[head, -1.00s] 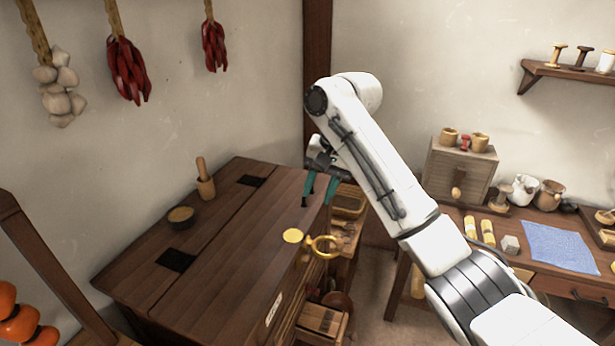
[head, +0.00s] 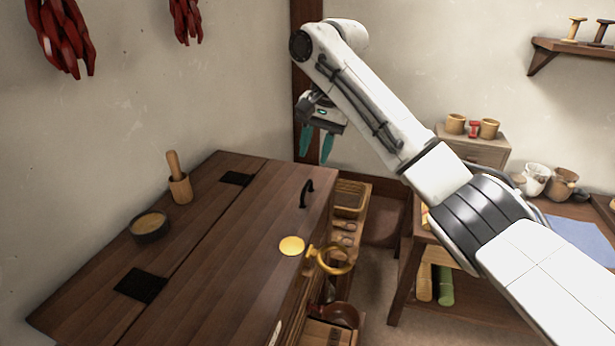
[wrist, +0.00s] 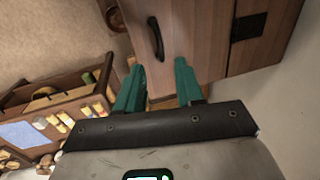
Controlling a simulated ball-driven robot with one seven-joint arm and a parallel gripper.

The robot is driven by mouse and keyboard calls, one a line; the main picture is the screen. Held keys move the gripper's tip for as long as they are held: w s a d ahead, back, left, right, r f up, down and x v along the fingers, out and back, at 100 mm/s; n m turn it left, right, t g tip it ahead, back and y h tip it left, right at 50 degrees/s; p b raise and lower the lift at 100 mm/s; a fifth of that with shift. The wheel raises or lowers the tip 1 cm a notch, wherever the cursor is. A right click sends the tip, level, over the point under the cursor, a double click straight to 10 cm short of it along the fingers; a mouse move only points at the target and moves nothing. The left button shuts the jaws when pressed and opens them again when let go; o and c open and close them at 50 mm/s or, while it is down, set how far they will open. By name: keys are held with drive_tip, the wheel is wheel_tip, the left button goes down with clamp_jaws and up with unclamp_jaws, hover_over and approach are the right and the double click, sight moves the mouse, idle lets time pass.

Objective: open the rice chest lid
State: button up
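The rice chest is a dark brown wooden chest with a plank lid (head: 225,240), which lies shut. A black arched handle (head: 307,193) stands on the lid near its front right edge; it also shows in the wrist view (wrist: 156,38). A brass disc (head: 292,246) and a brass ring (head: 333,260) sit at the lid's front edge. Two black hinge plates are at the back. My gripper (head: 315,148) has teal fingers, hangs above and beyond the handle, and is apart from it. In the wrist view the fingers (wrist: 160,75) are spread with nothing between them.
A low shelf with baskets (head: 350,200) stands beside the chest. A worktable (head: 415,235) is at the right. Dried chillies hang on the wall.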

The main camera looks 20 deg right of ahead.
sight(307, 184)
drive_tip(key=f, duration=0.5)
drive_tip(key=a+f, duration=0.1)
drive_tip(key=f, duration=0.1)
drive_tip(key=shift+w+a+f, duration=0.1)
drive_tip(key=shift+w+f, duration=0.25)
drive_tip(key=shift+w, duration=0.05)
clamp_jaws()
idle(1.0)
